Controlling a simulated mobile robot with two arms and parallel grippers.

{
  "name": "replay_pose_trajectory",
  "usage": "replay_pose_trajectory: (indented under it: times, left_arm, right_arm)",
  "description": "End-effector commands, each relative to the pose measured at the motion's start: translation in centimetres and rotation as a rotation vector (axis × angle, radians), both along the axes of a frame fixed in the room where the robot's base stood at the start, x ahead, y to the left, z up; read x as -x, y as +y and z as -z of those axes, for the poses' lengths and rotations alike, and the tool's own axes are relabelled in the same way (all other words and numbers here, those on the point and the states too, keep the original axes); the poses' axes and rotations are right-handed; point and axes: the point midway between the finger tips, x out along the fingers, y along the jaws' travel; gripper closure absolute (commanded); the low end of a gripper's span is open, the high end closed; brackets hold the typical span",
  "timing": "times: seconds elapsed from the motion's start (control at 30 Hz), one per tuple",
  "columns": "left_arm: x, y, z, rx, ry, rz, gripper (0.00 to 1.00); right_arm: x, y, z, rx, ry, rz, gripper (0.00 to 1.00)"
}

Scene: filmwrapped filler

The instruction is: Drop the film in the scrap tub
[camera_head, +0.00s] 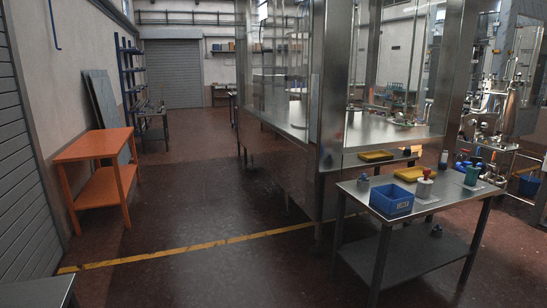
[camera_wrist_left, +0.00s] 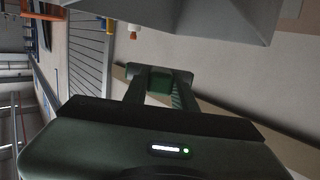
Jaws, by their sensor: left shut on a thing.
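My left gripper (camera_wrist_left: 160,78) shows only in the left wrist view. Its two fingers are shut on a small dark green piece between the tips, which I take to be the film (camera_wrist_left: 159,82); its finer shape is too dark to tell. A grey, flat-sided object (camera_wrist_left: 180,18) is at the top of that view, apart from the fingertips; I cannot tell whether it is the scrap tub. Neither gripper shows in the head view. A blue open bin (camera_head: 391,199) stands on the metal table there; nothing marks it as the scrap tub.
An orange bench (camera_head: 95,145) is at left. The floor between, with a yellow line (camera_head: 200,246), is clear.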

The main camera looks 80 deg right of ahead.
Motion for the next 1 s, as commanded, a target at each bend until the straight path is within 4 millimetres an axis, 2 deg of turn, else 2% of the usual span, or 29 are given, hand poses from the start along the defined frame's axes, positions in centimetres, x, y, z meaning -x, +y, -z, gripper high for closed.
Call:
replay_pose_trajectory:
  times: [0.03,0.1,0.37,0.4,0.47,0.5,0.83,1.0]
  left_arm:
    - [0.0,0.0,0.8,0.000,-0.001,0.000,1.00]
    - [0.0,0.0,0.9,0.000,-0.001,0.000,1.00]
    - [0.0,0.0,0.8,-0.001,0.000,0.000,1.00]
    - [0.0,0.0,0.8,-0.001,0.000,0.000,0.68]
    - [0.0,0.0,0.8,-0.001,0.000,0.000,0.51]
    - [0.0,0.0,0.8,-0.001,0.000,0.000,0.48]
    - [0.1,0.0,0.9,-0.001,0.001,0.000,0.48]
    - [1.5,0.4,0.9,-0.003,0.004,0.000,0.48]
  right_arm:
    - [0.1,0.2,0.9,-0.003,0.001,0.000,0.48]
    - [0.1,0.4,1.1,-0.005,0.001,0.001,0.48]
    - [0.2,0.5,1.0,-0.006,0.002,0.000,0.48]
    - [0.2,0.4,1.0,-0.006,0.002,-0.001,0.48]
    - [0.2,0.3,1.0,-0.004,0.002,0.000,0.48]
    - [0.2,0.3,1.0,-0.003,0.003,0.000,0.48]
    - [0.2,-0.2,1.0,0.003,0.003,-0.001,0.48]
    - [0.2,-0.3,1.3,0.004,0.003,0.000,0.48]
